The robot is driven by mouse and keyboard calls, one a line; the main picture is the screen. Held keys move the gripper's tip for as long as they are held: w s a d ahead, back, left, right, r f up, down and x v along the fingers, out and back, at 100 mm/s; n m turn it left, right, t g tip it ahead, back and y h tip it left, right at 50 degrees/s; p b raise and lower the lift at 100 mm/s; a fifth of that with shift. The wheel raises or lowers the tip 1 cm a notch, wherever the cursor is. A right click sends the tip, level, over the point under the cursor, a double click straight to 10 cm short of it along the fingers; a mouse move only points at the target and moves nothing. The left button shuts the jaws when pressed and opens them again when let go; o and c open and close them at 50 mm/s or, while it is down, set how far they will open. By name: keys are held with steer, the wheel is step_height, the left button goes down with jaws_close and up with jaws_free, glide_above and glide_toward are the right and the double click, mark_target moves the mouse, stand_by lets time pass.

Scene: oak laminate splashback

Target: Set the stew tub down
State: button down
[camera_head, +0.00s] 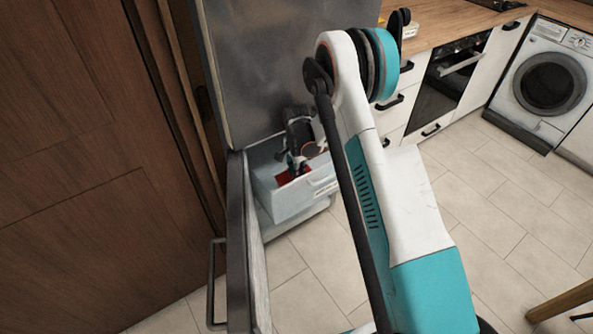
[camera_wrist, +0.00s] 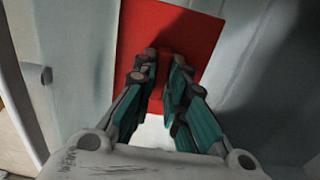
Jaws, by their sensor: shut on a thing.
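The stew tub shows as a flat red top (camera_wrist: 195,32) in the wrist view, with a narrow red part between my fingers. My gripper (camera_wrist: 162,68) is shut on that part from above. In the head view the red tub (camera_head: 283,176) shows only as a small patch inside the pulled-out pale drawer (camera_head: 268,203), with my gripper (camera_head: 293,168) just over it. The tub's sides and underside are hidden, so I cannot tell whether it touches the drawer floor.
The grey fridge-freezer's lower door (camera_head: 237,245) stands open at the left of the drawer. A brown wooden door (camera_head: 80,170) is farther left. White cabinets, an oven (camera_head: 447,88) and a washing machine (camera_head: 548,85) line the right. The tiled floor (camera_head: 500,200) between is clear.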

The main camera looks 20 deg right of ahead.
steer(key=shift+f, duration=0.2)
steer(key=c, duration=1.6)
jaws_free()
steer(key=shift+c, duration=0.2)
steer(key=shift+r, duration=0.1)
steer(key=s+r+n+t+p, duration=0.1)
steer(key=s+r+n+p, duration=0.15)
steer(key=r, duration=1.15)
steer(key=s+r+n+t+p, duration=0.1)
steer(key=s+r+p, duration=0.15)
steer(key=r, duration=1.15)
steer(key=s+r+n+t, duration=0.3)
steer(key=s+r+n, duration=0.3)
steer(key=s+r, duration=0.95)
steer(key=s+f+n+t, duration=0.2)
steer(key=s+n, duration=0.3)
steer(key=s, duration=0.8)
steer(key=shift+s+a+b, duration=0.25)
steer(key=shift+a+b, duration=0.1)
